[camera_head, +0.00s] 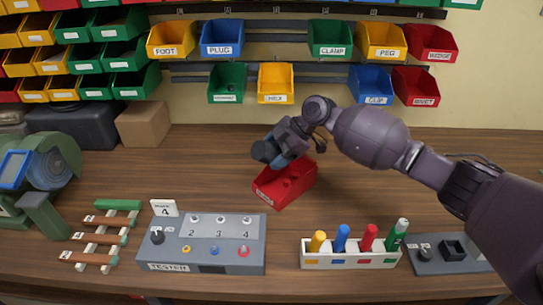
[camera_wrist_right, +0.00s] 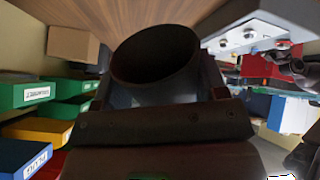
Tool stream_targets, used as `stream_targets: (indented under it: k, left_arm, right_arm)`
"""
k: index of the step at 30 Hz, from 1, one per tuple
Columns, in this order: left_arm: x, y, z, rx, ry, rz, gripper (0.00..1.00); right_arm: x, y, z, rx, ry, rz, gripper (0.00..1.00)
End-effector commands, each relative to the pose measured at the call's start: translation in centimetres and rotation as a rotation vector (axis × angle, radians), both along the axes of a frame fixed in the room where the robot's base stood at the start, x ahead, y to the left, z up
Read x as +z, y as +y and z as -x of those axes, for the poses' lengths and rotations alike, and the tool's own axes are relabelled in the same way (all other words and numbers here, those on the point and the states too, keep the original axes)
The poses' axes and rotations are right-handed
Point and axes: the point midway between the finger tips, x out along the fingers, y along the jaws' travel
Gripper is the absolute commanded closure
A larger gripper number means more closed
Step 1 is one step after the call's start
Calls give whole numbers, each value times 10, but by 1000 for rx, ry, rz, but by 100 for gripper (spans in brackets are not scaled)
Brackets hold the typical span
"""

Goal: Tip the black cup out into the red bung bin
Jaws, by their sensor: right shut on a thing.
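The black cup (camera_head: 264,152) is in my right gripper (camera_head: 287,148), which is shut on it. The cup is tilted over on its side above the back left of the red bin (camera_head: 270,193). In the right wrist view the cup's dark round mouth (camera_wrist_right: 155,55) shows; I cannot see whether anything is inside. The red bin stands on the bench with a small label on its front, too small to read. Small dark red pieces (camera_head: 290,182) seem to lie in it. The gripper and cup hide the bin's back edge. My left gripper is not in view.
A grey tester box (camera_head: 205,257) stands in front of the bin at the left. A white rack (camera_head: 350,259) with coloured pegs stands front right. A cardboard box (camera_head: 143,124) is at the back left. Labelled bins hang on the wall. Bench right of the red bin is clear.

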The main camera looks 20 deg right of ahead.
Motion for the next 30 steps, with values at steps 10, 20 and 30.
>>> stream_targets:
  k: [10,20,30]
  left_arm:
    - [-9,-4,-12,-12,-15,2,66]
    - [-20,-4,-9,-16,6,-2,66]
    - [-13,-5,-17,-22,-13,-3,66]
  right_arm:
    - [-4,-9,-4,-2,56,-138,53]
    - [0,-15,-6,0,90,-231,53]
    - [3,-16,-6,0,94,-249,53]
